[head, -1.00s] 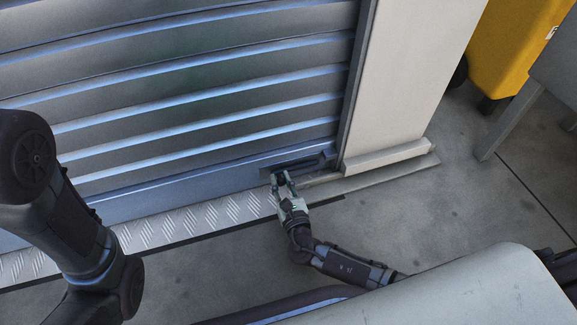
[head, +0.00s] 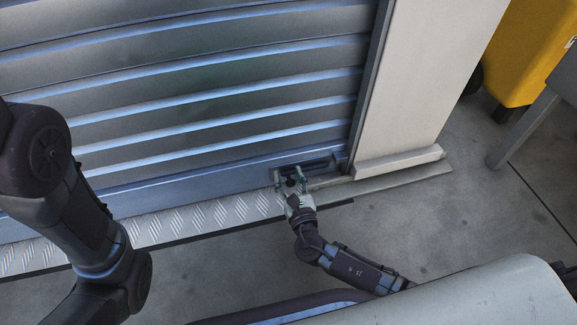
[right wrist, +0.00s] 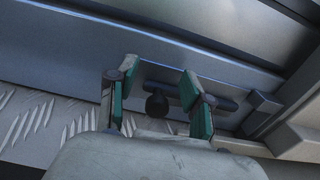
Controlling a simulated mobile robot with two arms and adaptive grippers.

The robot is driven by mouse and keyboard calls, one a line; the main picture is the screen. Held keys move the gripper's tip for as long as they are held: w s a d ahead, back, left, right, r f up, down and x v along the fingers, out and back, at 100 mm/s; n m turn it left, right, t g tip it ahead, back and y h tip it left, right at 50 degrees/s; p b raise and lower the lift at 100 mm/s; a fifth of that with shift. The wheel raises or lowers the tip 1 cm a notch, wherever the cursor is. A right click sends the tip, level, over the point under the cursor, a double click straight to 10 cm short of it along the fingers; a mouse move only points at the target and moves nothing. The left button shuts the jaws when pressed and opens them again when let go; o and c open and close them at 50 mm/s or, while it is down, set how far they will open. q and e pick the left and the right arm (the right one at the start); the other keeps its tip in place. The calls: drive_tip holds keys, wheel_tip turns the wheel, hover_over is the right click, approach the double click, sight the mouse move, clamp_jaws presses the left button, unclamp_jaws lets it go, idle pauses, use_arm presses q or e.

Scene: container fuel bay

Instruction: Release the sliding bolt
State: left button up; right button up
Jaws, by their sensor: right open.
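The sliding bolt (head: 318,166) is a dark bar on the bottom rail of the grey shutter (head: 215,105), near its right end. In the right wrist view the bar (right wrist: 218,99) runs toward a dark block-shaped keeper (right wrist: 262,112) at the right. A round dark knob (right wrist: 157,104) stands out from the bolt. My right gripper (head: 290,178) is open at the bolt. Its two green-padded fingers (right wrist: 158,84) stand on either side of the knob, with gaps on both sides. My left gripper is out of view.
A pale post (head: 415,85) rises right of the shutter. A treaded metal sill (head: 185,220) lies along its foot. A yellow wheeled bin (head: 515,50) and a grey table (head: 560,80) stand at the upper right. The concrete floor between is clear.

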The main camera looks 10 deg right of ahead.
wheel_tip(320, 180, up, 7)
drive_tip(key=shift+r, duration=0.15)
idle(0.5)
